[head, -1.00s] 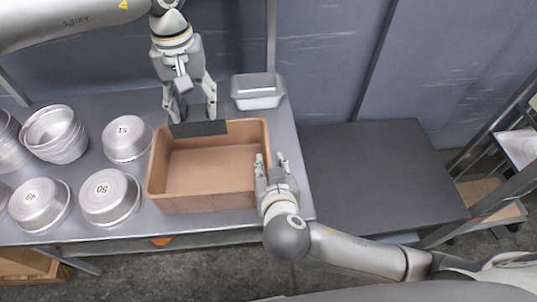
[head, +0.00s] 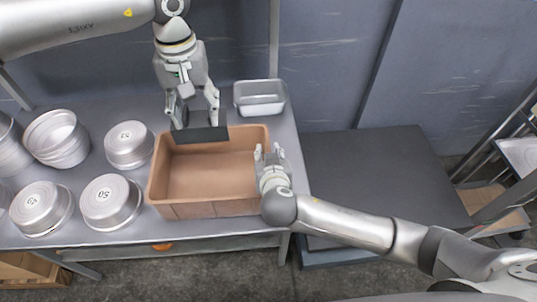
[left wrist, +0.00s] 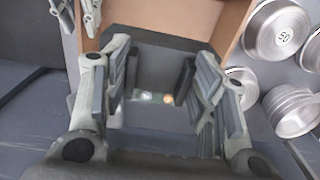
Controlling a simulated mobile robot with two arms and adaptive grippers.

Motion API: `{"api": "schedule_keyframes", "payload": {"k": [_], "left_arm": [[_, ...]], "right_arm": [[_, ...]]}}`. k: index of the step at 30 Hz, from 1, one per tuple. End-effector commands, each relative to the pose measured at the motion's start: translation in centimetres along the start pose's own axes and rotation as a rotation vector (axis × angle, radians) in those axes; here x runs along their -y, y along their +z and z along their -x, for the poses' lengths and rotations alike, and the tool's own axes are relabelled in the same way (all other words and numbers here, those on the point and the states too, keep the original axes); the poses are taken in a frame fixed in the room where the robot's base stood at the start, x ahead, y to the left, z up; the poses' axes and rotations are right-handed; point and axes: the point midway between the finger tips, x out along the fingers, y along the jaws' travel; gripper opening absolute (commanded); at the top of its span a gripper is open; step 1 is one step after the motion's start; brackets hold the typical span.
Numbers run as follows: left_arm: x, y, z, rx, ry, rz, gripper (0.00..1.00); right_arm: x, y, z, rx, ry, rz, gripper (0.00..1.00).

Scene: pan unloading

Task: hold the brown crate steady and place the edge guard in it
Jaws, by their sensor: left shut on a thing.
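The brown crate (head: 210,178) stands open on the grey table, and its inside looks empty. My left gripper (head: 199,120) is over the crate's far side, shut on the dark grey edge guard (head: 200,135). The edge guard is level with the far rim and covers part of it; I cannot tell whether they touch. The left wrist view shows the guard (left wrist: 165,55) between the fingers, with a crate wall (left wrist: 222,22) beyond. My right gripper (head: 269,153) is at the crate's right wall, fingers apart on either side of the rim; contact is unclear.
Several round metal pans (head: 111,201) stand left of the crate, close to its left wall. A rectangular metal tin (head: 260,97) is at the back right of the table. A dark lower surface (head: 385,180) lies to the right, clear on top.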

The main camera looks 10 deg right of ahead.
Motion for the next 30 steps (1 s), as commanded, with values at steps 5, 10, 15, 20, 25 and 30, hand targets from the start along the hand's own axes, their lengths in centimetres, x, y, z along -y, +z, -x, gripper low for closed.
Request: {"api": "schedule_keyframes", "payload": {"k": [5,10,15,20,25,30], "left_arm": [[0.0,0.0,0.0,0.0,0.0,0.0,0.28],[0.0,0.0,0.0,0.0,0.0,0.0,0.28],[0.0,0.0,0.0,0.0,0.0,0.0,0.28],[0.0,0.0,-0.3,0.001,0.0,0.0,0.28],[0.0,0.0,-1.4,0.002,0.001,0.0,0.28],[0.0,0.0,-2.6,0.001,0.001,0.0,0.28]], "right_arm": [[0.0,0.0,0.0,0.0,0.0,0.0,0.04],[0.0,0.0,0.0,0.0,0.0,0.001,0.0],[0.0,0.0,0.0,0.0,0.0,0.002,0.0],[0.0,0.0,0.0,0.0,0.0,0.003,0.0],[0.0,0.0,0.0,0.0,0.0,0.004,0.0],[0.0,0.0,0.0,0.0,0.0,0.005,0.0]]}}
